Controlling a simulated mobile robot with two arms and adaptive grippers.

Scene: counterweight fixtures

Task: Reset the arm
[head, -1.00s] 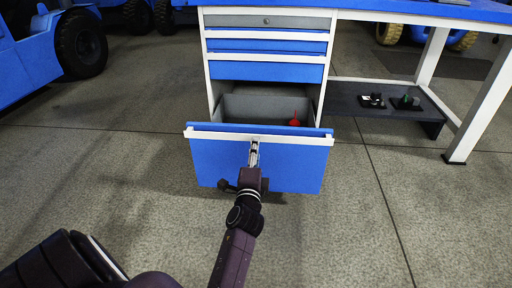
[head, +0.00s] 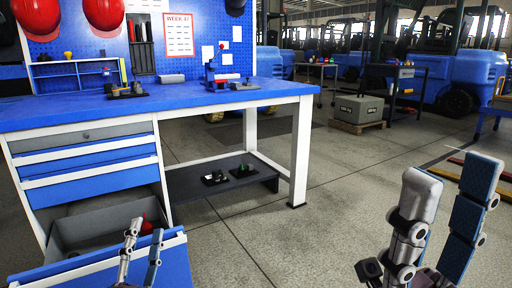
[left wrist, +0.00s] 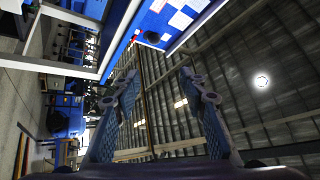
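My left gripper (head: 143,248) is in front of the pulled-out bottom drawer (head: 100,262) at the lower left of the head view. Its two fingers point up and stand apart with nothing between them. The left wrist view also shows this gripper (left wrist: 160,78) open, with the ceiling behind the gap. Whether it touches the drawer front is unclear. My right gripper (head: 450,175) is raised at the lower right of the head view, its two fingers pointing up and apart, with nothing visible between them. A red object (head: 147,227) lies in the drawer, partly hidden.
A blue workbench (head: 180,101) with a pegboard (head: 88,40) stands at the left. A lower shelf (head: 262,180) holds small dark fixtures. A grey block (head: 358,109) sits on a pallet further back, near forklifts (head: 465,60). The middle floor is clear.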

